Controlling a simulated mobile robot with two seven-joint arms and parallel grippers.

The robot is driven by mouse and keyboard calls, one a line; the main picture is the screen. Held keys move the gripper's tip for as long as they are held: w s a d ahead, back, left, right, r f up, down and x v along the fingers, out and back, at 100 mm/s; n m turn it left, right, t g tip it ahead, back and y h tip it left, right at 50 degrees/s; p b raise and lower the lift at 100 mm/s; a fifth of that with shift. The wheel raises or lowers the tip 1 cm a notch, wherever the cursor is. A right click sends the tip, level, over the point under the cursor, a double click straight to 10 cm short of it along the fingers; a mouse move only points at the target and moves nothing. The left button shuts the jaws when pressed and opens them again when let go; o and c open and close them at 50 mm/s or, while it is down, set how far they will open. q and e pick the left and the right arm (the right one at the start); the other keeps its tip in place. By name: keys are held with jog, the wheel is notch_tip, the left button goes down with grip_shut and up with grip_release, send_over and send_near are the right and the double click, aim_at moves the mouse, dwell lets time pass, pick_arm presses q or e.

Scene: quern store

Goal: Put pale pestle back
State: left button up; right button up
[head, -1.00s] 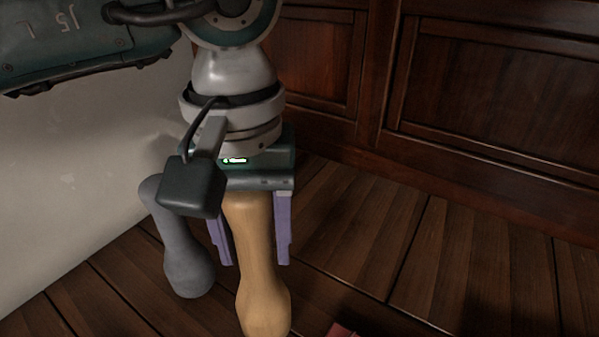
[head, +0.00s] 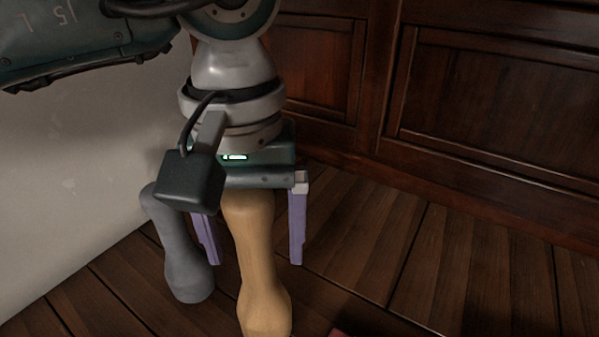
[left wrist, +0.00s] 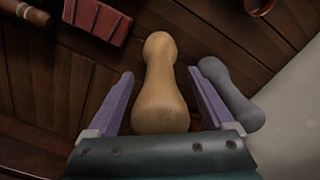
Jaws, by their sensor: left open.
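The pale pestle (head: 258,265), light tan wood with a waisted middle, stands on the planks in the head view. Its lower end runs to the bottom edge of the picture. It also shows in the left wrist view (left wrist: 160,90). My left gripper (head: 253,262) is open, with one purple finger on each side of the pestle. In the left wrist view (left wrist: 160,73) gaps show between both fingers and the pestle. The top of the pestle is hidden under the gripper body in the head view. My right gripper is not in view.
A grey pestle (head: 186,255) stands close beside the left finger; it shows in the wrist view too (left wrist: 232,95). A red block (left wrist: 97,20) and a brown object (left wrist: 25,12) lie farther off. A pale wall (head: 70,190) is at left, dark panelling behind.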

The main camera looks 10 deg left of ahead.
pick_arm(q)
notch_tip(320, 180, up, 11)
jog(key=p, duration=0.3)
jog(key=shift+r+p, duration=0.15)
jog(key=shift+p, duration=0.15)
